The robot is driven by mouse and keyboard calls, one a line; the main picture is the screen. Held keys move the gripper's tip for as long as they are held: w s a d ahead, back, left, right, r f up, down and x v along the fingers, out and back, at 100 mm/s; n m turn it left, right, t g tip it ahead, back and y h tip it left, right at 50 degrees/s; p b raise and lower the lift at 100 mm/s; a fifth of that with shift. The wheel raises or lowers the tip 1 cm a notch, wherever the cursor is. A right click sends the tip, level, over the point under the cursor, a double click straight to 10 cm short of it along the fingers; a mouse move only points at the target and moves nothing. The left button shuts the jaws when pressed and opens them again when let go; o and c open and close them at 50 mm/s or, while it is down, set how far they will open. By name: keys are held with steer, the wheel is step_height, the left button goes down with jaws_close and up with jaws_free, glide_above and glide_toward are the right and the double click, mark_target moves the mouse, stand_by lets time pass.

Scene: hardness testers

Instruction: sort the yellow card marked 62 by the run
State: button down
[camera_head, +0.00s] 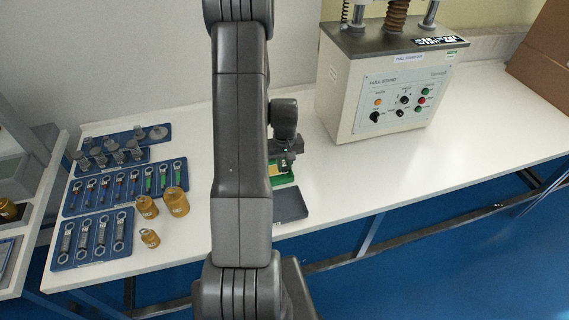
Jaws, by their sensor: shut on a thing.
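My gripper (287,161) is on the bench just right of my arm, low over a small green tray (285,181). A small yellow patch (274,171), which looks like a yellow card, shows at the fingertips, partly hidden by my arm. My gripper is shut on it as far as I can tell. Any number on it is too small to read. A dark grey flat plate or mat (291,205) lies just in front of the green tray, its left side hidden behind my arm.
A pull stand (385,85) with a control panel stands at the back right. Blue trays of wrenches (91,238) and tools lie on the left, with several brass weights (175,201) beside them. The white bench (390,175) is clear on the right.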

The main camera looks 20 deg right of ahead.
steer(key=c, duration=1.2)
jaws_free()
steer(key=shift+s+a+f, duration=0.2)
steer(key=shift+f, duration=0.1)
steer(key=shift+d, duration=0.1)
steer(key=shift+w+r, duration=0.1)
steer(key=shift+r, duration=0.2)
step_height(320, 180, up, 14)
steer(key=b, duration=0.1)
steer(key=shift+f, duration=0.25)
step_height(320, 180, down, 14)
steer(key=shift+d+r+p, duration=0.1)
steer(key=shift+r+p, duration=0.05)
steer(key=shift+p, duration=0.4)
steer(key=shift+w+r, duration=0.1)
steer(key=shift+r, duration=0.05)
